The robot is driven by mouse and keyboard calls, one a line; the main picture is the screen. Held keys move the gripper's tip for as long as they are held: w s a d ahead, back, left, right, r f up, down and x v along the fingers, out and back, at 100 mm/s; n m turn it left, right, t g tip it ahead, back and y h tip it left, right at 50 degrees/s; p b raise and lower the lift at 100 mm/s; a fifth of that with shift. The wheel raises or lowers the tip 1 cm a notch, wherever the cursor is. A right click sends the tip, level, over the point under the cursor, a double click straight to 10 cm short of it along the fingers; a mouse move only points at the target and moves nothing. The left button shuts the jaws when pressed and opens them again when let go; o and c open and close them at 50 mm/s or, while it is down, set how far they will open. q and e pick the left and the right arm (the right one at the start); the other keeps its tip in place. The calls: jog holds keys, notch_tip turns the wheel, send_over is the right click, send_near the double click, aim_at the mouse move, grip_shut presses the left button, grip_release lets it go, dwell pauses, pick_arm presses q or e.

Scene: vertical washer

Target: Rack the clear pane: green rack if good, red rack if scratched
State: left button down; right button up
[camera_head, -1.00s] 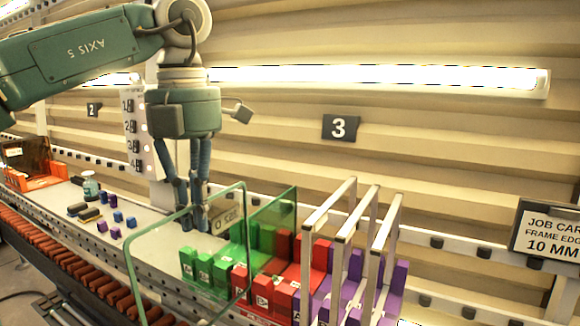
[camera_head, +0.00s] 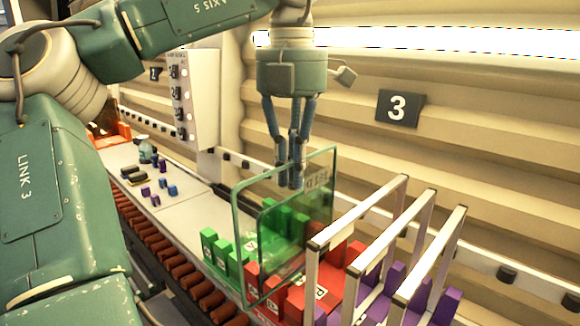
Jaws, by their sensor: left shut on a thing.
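A clear pane (camera_head: 247,235) with green edges hangs upright over the green and red racks. My left gripper (camera_head: 291,182) is shut on its top edge. A second, darker green-tinted pane edge shows behind the clear pane, overlapped by it; I cannot tell exactly where it rests. The green rack (camera_head: 213,247) has a row of green blocks. The red rack (camera_head: 355,253) has red blocks just right of it. Parts of both racks show through the pane. Whether the pane's bottom edge touches a rack, and any scratch, I cannot tell. My right gripper is not in view.
A purple rack (camera_head: 447,305) with tall white frames (camera_head: 362,215) stands to the right. Small blue and purple blocks (camera_head: 168,187) and a jar (camera_head: 145,151) lie on the bench at left. Brown rollers (camera_head: 180,267) run along the front. A wall with sign 3 (camera_head: 399,107) is behind.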

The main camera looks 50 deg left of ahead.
aim_at(325, 158)
pick_arm(q)
jog(key=w+p, duration=0.1)
jog(key=w, duration=0.3)
jog(key=shift+w+a, duration=0.15)
jog(key=shift+a, duration=0.05)
jog(key=shift+w+p, duration=0.35)
jog(key=shift+p, duration=0.05)
jog(key=shift+w+a+f+p, duration=0.15)
jog(key=shift+w+p, duration=0.25)
jog(key=shift+w, duration=0.5)
jog(key=shift+w+a+p, duration=0.1)
jog(key=shift+w+p, duration=0.3)
jog(key=shift+w, duration=0.45)
jog(key=shift+w+f, duration=0.2)
jog(key=shift+w, duration=0.05)
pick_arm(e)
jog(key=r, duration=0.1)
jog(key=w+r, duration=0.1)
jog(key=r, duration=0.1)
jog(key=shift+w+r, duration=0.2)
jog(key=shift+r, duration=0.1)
pick_arm(q)
jog(key=shift+s, duration=0.25)
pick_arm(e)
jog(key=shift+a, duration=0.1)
pick_arm(q)
jog(key=shift+w, duration=0.1)
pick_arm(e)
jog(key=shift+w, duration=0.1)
